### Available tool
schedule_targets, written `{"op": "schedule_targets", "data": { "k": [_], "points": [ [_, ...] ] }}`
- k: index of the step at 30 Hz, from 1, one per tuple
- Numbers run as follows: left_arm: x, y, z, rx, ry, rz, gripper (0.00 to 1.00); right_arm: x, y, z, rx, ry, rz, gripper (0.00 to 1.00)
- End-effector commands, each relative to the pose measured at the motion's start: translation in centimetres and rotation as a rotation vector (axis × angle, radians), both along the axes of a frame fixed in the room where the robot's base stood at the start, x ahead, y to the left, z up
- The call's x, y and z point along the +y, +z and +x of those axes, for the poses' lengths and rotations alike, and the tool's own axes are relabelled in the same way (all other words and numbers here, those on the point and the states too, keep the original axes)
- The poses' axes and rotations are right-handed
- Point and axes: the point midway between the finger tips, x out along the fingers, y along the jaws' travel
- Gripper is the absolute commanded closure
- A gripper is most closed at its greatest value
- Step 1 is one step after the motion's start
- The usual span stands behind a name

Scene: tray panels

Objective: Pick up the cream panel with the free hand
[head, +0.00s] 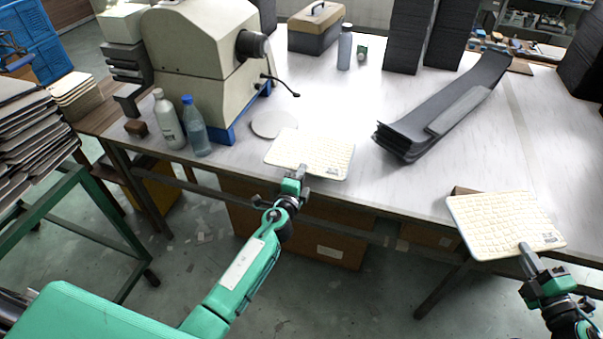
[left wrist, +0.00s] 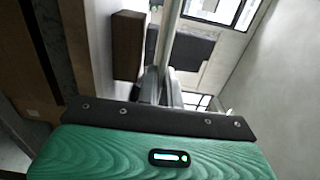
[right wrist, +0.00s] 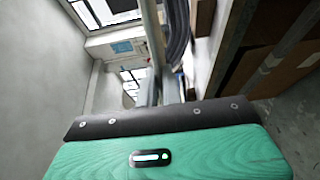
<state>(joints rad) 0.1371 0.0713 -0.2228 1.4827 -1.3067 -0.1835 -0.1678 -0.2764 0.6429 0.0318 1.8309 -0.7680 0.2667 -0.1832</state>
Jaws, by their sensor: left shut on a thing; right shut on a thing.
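A cream panel (head: 310,153) with a keypad-like grid lies flat over the table's front edge. My left gripper (head: 302,172) is shut on its near edge; whether the panel touches the table I cannot tell. A second cream panel (head: 503,222) of the same look is at the right front corner of the table. My right gripper (head: 527,250) is shut on its near edge and holds it, slightly tilted. In the left wrist view the held panel shows edge-on as a thin strip (left wrist: 170,38), and likewise in the right wrist view (right wrist: 153,38).
The white table (head: 400,185) carries a beige machine (head: 205,60), two bottles (head: 195,128), a round grey disc (head: 273,124), a long dark curved stack (head: 440,110) and a toolbox (head: 316,28). A green rack (head: 60,200) with stacked sheets stands left. The table between the panels is clear.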

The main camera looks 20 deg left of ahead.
Motion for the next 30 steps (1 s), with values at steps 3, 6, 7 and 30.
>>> {"op": "schedule_targets", "data": {
  "k": [3,6,7,30],
  "points": [
    [0.0,0.0,-0.1,0.0,0.0,0.0,1.0,0.0,0.0,0.0,0.0,0.0,0.0,1.0],
    [0.0,0.4,-0.7,0.0,0.0,-0.001,1.0,0.0,0.5,0.0,-0.001,0.0,0.0,1.0],
    [0.0,0.6,-1.0,0.0,0.0,-0.001,1.0,0.0,0.8,0.0,-0.001,0.0,0.0,1.0],
    [0.3,4.0,-8.0,-0.001,0.0,0.0,1.0,0.0,4.1,0.0,0.0,0.0,0.0,1.0]
  ]
}}
